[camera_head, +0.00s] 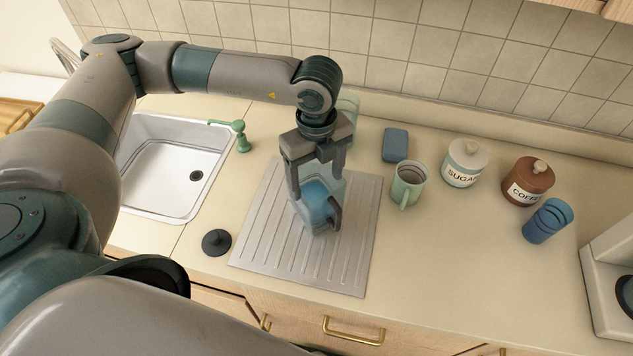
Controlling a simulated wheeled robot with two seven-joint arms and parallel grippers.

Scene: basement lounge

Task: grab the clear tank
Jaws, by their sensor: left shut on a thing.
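The clear tank (322,204) is a see-through container with blue inside and a dark handle at its right side. It is over the ribbed metal drainboard (263,235); I cannot tell whether it touches the board. My left gripper (318,178) comes down from above with one finger on each side of the tank and is shut on it. The fingers and wrist cover part of the tank's top. My right gripper does not show.
A sink (165,165) with a green faucet (240,135) is on the left. A dark round lid (216,242) lies left of the drainboard. The front right counter is clear.

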